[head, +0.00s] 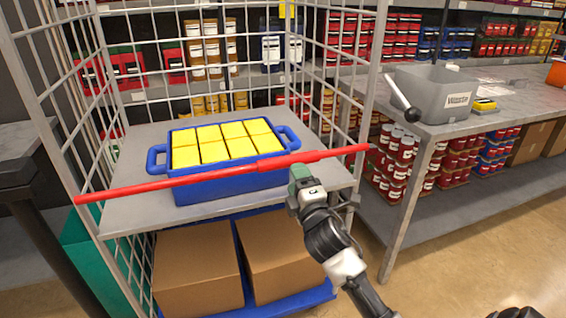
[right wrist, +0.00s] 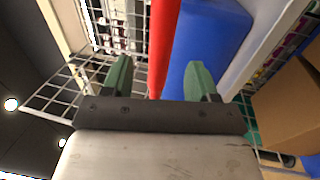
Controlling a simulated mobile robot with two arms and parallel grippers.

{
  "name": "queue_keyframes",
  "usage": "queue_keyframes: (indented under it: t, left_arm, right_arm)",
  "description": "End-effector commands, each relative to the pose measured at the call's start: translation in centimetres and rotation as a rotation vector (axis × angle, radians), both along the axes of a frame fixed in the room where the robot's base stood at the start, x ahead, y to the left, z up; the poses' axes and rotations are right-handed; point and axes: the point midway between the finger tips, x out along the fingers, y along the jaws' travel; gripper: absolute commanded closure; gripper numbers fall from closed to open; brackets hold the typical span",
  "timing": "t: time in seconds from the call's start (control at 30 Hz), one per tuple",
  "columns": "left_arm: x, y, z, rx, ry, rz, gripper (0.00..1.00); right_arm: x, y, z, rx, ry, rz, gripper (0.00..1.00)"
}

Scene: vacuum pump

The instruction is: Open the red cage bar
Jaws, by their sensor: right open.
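The red cage bar (head: 220,174) runs across the front of the wire cage (head: 355,75), from its left post to past its right post, sloping up to the right. My right gripper (head: 300,174) is just below and in front of the bar, right of its middle. In the right wrist view the green fingers of my right gripper (right wrist: 160,80) are apart. The red bar (right wrist: 164,45) shows beyond and between them. I cannot tell whether they touch it. My left gripper is not seen.
Behind the bar, a blue crate (head: 230,187) with several yellow boxes (head: 213,142) stands on the cage's grey shelf (head: 125,215). Cardboard boxes (head: 195,270) sit below.

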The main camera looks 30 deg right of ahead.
Motion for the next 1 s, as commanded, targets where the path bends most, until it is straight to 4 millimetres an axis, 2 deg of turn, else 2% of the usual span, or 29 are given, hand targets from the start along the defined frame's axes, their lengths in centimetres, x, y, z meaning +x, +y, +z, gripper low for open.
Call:
queue_keyframes:
  t: [0.1,0.33,0.5,0.77,0.87,1.0]
  left_arm:
    - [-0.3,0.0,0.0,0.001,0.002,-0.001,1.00]
    - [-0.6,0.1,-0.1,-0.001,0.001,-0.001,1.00]
    - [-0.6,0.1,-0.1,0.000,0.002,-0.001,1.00]
    - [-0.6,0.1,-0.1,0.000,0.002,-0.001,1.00]
    - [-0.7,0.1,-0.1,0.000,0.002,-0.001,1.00]
    - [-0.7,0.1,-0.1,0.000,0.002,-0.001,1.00]
  right_arm:
    - [2.4,-0.5,0.6,0.001,-0.001,0.001,0.41]
    - [5.7,-1.3,1.2,0.003,0.000,0.002,0.41]
    - [6.8,-1.6,1.3,0.003,0.001,0.003,0.41]
    - [6.9,-1.6,1.3,0.003,0.001,0.003,0.41]
    - [6.9,-1.6,1.3,0.003,0.001,0.003,0.53]
    - [6.8,-1.6,1.3,0.004,0.001,0.003,0.75]
